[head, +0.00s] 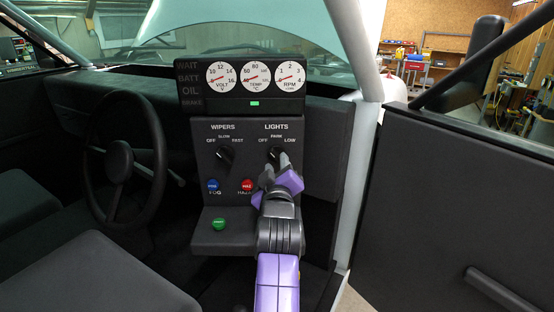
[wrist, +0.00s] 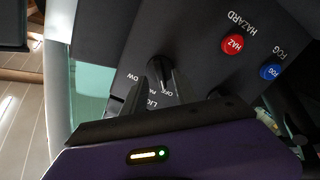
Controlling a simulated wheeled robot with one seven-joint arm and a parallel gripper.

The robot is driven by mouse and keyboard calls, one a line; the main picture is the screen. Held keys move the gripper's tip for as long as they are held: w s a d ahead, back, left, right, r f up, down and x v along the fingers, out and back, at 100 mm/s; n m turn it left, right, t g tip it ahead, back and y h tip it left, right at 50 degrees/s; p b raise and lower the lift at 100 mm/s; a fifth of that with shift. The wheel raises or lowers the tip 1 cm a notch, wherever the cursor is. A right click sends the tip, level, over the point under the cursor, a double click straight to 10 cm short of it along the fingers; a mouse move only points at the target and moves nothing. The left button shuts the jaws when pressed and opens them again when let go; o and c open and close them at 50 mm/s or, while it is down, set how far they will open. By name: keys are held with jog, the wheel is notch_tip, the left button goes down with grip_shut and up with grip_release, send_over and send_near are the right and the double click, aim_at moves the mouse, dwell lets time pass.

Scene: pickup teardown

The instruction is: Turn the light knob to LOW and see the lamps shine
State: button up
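The light knob (head: 274,153) is a black rotary knob under LIGHTS, with OFF, PARK and LOW marked around it. Its pointer is partly covered and I cannot tell its exact setting. My gripper (head: 277,164) reaches up to the knob from below, its two grey fingertips at the knob's lower part. In the wrist view the knob (wrist: 159,70) lies between the tips of my gripper (wrist: 160,80), one finger on each side. Whether the fingers press on it is not clear. No lamps show in either view.
The wiper knob (head: 225,153) is to the left. The blue FOG button (head: 213,184) and red HAZARD button (head: 247,184) are below, close to my arm. A green button (head: 219,224) is on the lower ledge. The steering wheel (head: 121,160) is left and the door (head: 455,205) right.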

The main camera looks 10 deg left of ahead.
aim_at(276, 156)
jog(key=shift+w+a, duration=0.15)
jog(key=shift+w, duration=1.05)
grip_shut()
